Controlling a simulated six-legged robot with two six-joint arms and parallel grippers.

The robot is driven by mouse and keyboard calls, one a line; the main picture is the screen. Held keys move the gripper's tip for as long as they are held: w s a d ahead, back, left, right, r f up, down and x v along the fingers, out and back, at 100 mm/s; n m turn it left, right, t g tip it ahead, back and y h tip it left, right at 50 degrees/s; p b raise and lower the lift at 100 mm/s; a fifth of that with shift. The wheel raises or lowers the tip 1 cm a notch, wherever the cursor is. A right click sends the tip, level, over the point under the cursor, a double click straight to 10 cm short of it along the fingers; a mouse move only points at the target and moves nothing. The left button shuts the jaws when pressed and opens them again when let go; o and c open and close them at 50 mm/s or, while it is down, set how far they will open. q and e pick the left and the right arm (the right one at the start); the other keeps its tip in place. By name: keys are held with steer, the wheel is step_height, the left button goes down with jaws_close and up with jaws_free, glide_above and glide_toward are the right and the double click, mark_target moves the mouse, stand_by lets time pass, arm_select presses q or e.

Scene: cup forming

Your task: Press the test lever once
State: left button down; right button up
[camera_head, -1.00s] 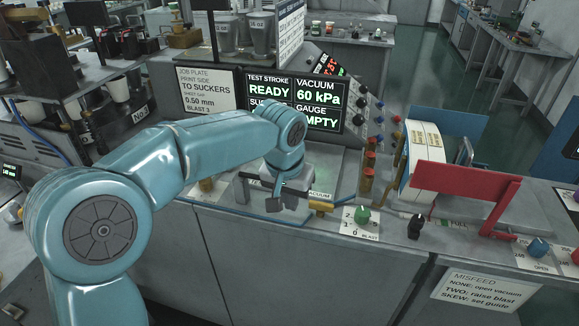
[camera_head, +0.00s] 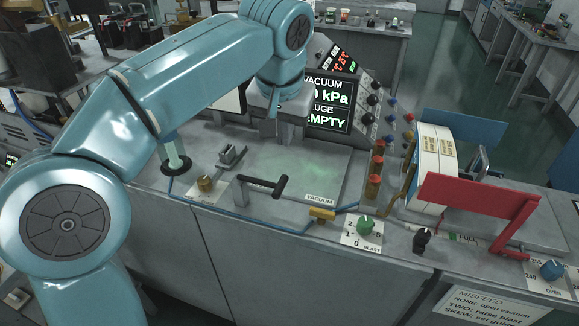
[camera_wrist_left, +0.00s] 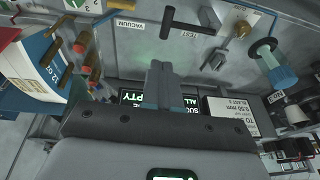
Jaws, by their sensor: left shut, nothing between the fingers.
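The test lever (camera_head: 263,185) is a dark T-shaped handle on a grey post at the front edge of the press bench. In the left wrist view the lever (camera_wrist_left: 181,24) lies beyond the fingertips, beside a TEST label (camera_wrist_left: 190,34). My left gripper (camera_head: 273,105) is raised above and behind the lever, apart from it, with its fingers pointing down. It also shows in the left wrist view (camera_wrist_left: 162,68), with its fingers together and empty. The arm hides the left part of the display (camera_head: 331,103), so the test stroke reading is hidden. My right gripper is out of view.
A flat plate marked VACUUM (camera_head: 310,170) lies behind the lever. A yellow knob (camera_head: 205,183) stands to its left, a yellow valve (camera_head: 322,214) and green BLAST knob (camera_head: 366,226) to its right. A red guard (camera_head: 475,200) and a paper-covered drum (camera_head: 434,160) stand farther right.

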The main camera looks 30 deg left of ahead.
arm_select(q)
steer(key=b, duration=0.1)
glide_toward(282, 183)
steer(key=x, duration=0.6)
stand_by(0.6)
steer(key=shift+f, duration=0.1)
